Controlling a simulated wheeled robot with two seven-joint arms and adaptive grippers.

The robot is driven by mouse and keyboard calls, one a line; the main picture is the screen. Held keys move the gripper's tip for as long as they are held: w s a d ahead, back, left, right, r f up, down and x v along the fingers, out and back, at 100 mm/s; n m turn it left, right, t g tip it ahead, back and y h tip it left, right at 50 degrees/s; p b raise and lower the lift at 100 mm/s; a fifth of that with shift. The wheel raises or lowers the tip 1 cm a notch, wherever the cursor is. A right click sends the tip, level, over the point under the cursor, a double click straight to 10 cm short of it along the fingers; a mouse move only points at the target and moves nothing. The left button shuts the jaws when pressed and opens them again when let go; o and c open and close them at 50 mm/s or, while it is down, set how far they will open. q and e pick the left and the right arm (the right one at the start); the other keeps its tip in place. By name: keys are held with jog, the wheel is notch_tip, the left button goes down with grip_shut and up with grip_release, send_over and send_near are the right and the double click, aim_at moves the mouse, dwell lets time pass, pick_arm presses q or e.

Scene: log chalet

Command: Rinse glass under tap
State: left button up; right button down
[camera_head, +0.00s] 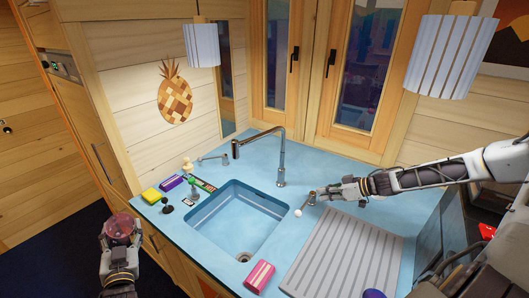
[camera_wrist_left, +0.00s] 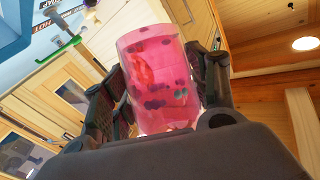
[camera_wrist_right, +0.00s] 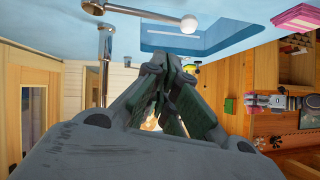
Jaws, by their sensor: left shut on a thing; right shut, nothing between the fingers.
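My left gripper (camera_head: 121,236) is shut on a translucent pink glass (camera_wrist_left: 155,80) with dark spots. It holds the glass off the counter's front left, outside the sink; the glass also shows in the head view (camera_head: 120,224). The blue sink basin (camera_head: 222,226) looks empty. The metal tap (camera_head: 281,165) stands behind it, with its spout pointing left over the back of the basin. My right gripper (camera_head: 320,193) is shut and empty beside the right lever (camera_head: 308,201), which ends in a white knob (camera_wrist_right: 188,23). I cannot tell whether they touch. No water shows.
Another lever (camera_head: 213,157) stands left of the tap. A yellow sponge (camera_head: 151,195), a purple item (camera_head: 172,182) and small bottles crowd the counter's left. A pink striped item (camera_head: 260,276) lies at the front. A ridged drainboard (camera_head: 345,255) is on the right. A lamp (camera_head: 202,45) hangs above.

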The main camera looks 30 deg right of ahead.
jog(key=shift+v, duration=1.9)
pick_arm(q)
jog(key=shift+f, duration=0.1)
pick_arm(e)
jog(key=shift+a+f, duration=0.1)
